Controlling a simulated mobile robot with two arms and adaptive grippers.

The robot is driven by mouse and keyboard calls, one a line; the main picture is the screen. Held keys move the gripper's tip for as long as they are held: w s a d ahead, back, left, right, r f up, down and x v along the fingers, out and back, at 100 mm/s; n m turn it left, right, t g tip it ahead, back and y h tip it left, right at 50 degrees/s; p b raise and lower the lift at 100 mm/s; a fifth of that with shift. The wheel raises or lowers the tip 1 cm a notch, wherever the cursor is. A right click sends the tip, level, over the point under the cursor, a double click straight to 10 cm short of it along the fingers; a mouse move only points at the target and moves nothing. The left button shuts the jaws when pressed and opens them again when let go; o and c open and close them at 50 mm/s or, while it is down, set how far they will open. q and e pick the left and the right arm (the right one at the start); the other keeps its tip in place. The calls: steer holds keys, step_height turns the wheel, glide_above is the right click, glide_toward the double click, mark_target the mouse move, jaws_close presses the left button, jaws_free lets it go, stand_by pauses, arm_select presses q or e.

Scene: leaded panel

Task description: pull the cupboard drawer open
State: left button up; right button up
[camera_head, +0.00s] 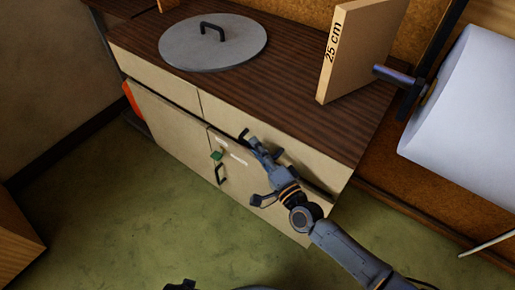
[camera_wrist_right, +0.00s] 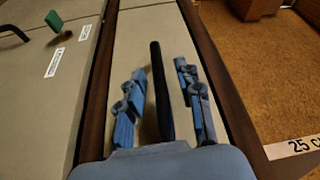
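The cream cupboard (camera_head: 165,125) has a dark wooden top and a row of drawers under it. The right drawer front (camera_head: 305,165) is flush with the cupboard, so the drawer is shut. Its long black bar handle (camera_wrist_right: 161,90) shows in the right wrist view and is mostly hidden by my gripper in the head view. My right gripper (camera_head: 255,144) is at this drawer front. In the wrist view its fingers (camera_wrist_right: 163,100) are open, one on each side of the handle, with gaps to both.
A round grey lid (camera_head: 212,45) and an upright board marked 25 cm (camera_head: 358,45) stand on the cupboard top. A white roll (camera_head: 465,95) is at the right. Below the drawers is a door with a black handle (camera_head: 221,174). The green floor in front is clear.

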arm_select(q)
steer(key=shift+w+r, duration=0.15)
arm_select(e)
steer(key=shift+w+a, duration=0.1)
steer(key=shift+w, duration=0.05)
jaws_close()
arm_select(q)
steer(key=shift+s, duration=0.25)
